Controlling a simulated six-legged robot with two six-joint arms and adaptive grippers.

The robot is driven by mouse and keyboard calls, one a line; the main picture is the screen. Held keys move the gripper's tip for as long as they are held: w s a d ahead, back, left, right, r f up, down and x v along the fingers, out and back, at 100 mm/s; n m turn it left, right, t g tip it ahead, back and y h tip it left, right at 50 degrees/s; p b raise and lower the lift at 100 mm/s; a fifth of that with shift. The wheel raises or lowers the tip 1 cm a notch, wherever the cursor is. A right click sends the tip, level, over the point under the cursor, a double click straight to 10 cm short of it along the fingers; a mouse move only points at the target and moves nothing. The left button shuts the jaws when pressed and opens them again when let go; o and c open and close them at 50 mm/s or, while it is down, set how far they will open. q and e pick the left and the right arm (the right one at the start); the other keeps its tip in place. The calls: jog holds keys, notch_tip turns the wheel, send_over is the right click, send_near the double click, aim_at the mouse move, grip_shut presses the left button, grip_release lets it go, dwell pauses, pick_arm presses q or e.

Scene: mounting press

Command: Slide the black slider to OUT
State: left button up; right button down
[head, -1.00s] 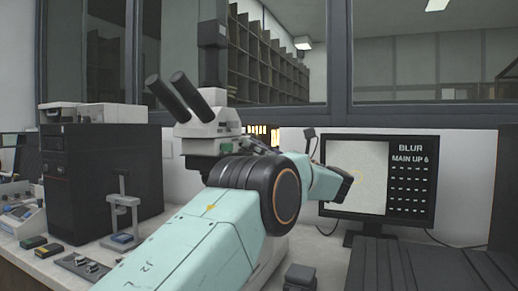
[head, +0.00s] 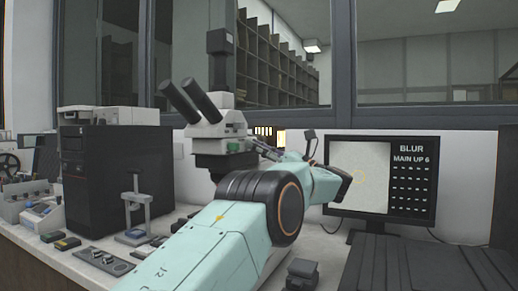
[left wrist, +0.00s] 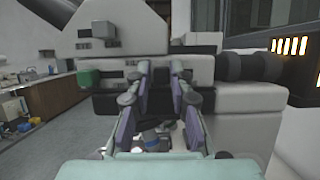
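The microscope (head: 222,130) has a white and black body, two dark eyepieces and a green patch on its side. Its side fills the middle of the left wrist view (left wrist: 240,103). Small dark parts show on it there, but I cannot tell which is the black slider, and no OUT marking is readable. My left gripper (left wrist: 159,73) is open, its two fingers apart and pointing at the microscope body. I cannot tell whether they touch it. In the head view the left gripper (head: 262,148) is small and partly hidden behind my own arm. My right gripper is not visible.
A monitor (head: 382,180) reading BLUR and MAIN UP 6 stands at the right. A black computer case (head: 118,170) and a small stand (head: 137,208) are left of the microscope. Small controls (head: 98,260) lie on the bench front. A window wall is behind.

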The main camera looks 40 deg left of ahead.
pick_arm(q)
jog(key=shift+o, duration=1.4)
jog(key=shift+s+d+r, duration=0.2)
jog(key=shift+r, duration=0.05)
jog(key=shift+o, duration=0.5)
jog(key=v, duration=1.2)
jog(key=shift+w+a+f, duration=0.2)
jog(key=shift+f, duration=0.05)
